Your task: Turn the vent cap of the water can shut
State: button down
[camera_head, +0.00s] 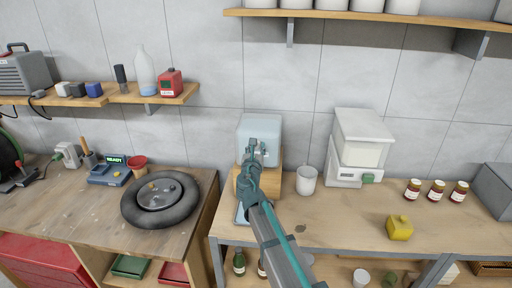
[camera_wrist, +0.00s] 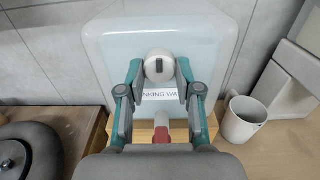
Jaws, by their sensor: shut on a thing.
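The water can (camera_head: 259,124) is a pale blue translucent container on a wooden stand (camera_head: 274,186) against the wall. It fills the middle of the wrist view (camera_wrist: 215,45), with a label (camera_wrist: 160,95) partly hidden by my fingers. The white round vent cap (camera_wrist: 158,66) is on the can's face, with a short dark upright mark on it. My gripper (camera_wrist: 159,72) is shut on the cap, one finger on each side. A red tap part (camera_wrist: 162,136) shows below the cap.
A white mug (camera_head: 306,181) stands close to the right of the stand, also in the wrist view (camera_wrist: 243,119). A white dispenser (camera_head: 357,148) is further right.

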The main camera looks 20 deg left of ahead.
dwell(0.3)
jog(key=c, duration=0.8)
grip_release()
jog(key=shift+s, duration=0.15)
jog(key=v, duration=1.2)
jog(key=shift+f, duration=0.1)
